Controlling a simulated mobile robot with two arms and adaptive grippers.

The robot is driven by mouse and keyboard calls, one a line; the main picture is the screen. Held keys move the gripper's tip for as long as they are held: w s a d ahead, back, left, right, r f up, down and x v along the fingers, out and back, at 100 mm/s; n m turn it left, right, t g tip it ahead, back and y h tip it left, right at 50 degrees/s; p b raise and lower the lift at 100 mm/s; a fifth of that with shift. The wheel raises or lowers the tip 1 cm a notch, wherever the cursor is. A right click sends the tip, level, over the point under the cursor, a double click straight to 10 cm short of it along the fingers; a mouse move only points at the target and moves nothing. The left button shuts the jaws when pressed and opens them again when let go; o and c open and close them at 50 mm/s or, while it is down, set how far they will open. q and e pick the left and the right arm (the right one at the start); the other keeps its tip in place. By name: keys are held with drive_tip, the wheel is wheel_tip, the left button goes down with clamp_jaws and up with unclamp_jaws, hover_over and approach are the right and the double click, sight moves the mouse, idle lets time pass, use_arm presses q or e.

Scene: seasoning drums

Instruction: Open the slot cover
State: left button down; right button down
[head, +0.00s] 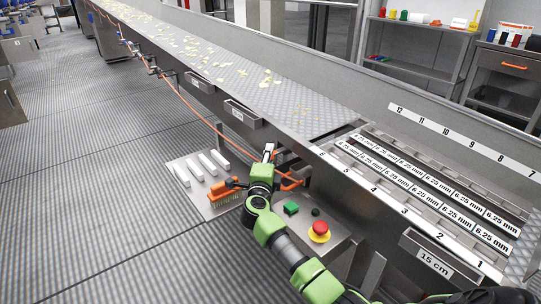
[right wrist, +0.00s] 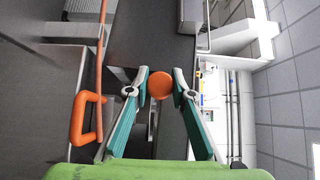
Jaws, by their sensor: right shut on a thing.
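My right gripper (head: 268,152) is beside the conveyor's side wall, near the front end of the chip belt. In the right wrist view its two fingers (right wrist: 160,84) are closed around a round orange knob (right wrist: 160,86). An orange U-shaped handle (right wrist: 82,118) is left of the fingers, apart from them; in the head view this handle (head: 292,181) is just right of the gripper. The numbered slots (head: 400,195) with "6.25 mm" labels lie to the right. I cannot tell which part is the slot cover. My left gripper is not in view.
A metal side shelf (head: 203,203) holds an orange brush (head: 223,191) and several white bars. A green button (head: 291,208) and red emergency button (head: 320,229) are close to my right arm. The conveyor (head: 245,75) carries scattered chips. The floor at left is clear.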

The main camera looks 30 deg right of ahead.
drive_tip(key=c, duration=1.8)
unclamp_jaws()
drive_tip(key=shift+o, duration=0.2)
drive_tip(key=shift+a, duration=0.1)
drive_tip(key=v, duration=1.2)
